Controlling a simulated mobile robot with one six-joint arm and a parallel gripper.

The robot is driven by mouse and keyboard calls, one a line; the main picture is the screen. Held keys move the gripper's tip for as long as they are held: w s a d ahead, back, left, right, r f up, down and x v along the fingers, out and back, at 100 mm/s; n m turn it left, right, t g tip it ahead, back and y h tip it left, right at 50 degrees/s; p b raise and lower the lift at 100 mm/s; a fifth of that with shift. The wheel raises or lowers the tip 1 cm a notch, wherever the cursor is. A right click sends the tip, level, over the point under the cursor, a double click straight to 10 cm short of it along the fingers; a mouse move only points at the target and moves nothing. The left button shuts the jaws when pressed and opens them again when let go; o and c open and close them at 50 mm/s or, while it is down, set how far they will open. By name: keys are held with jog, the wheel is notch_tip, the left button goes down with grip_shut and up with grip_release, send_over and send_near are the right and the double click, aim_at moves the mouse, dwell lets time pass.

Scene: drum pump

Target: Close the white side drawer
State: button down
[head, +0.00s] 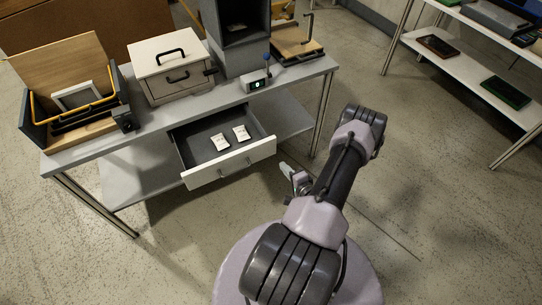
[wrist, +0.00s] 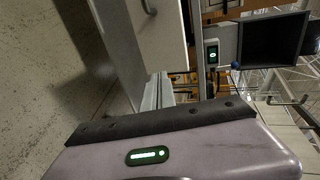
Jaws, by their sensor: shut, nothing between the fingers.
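The white side drawer (head: 232,164) is pulled out from under the grey workbench. Its white front has small dark handle marks, and two small white packets (head: 230,138) lie inside on a dark floor. In the wrist view, the white drawer front (wrist: 155,45) fills the upper middle with a handle near the top edge. My gripper (head: 288,174) is just beyond the right end of the drawer front, partly hidden by my arm. In the wrist view, my gripper's fingers (wrist: 158,88) are shut and empty, pointing toward the drawer; I cannot tell whether they touch it.
A white box (head: 168,68) with black handles, an open wooden-lidded box (head: 62,105), a grey cabinet (head: 238,42) and a small device with a green light (head: 257,82) stand on the workbench (head: 150,135). A shelf unit (head: 480,75) stands at right. The floor in front is clear.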

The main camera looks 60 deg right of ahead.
aim_at(269, 148)
jog(key=b+x, duration=0.1)
jog(key=x, duration=0.2)
jog(key=b+x, duration=0.1)
jog(key=x, duration=0.2)
jog(key=r+b+x, duration=0.1)
jog(key=x, duration=0.2)
jog(key=shift+w+d, duration=0.1)
jog(key=shift+w, duration=0.35)
jog(key=shift+r, duration=0.1)
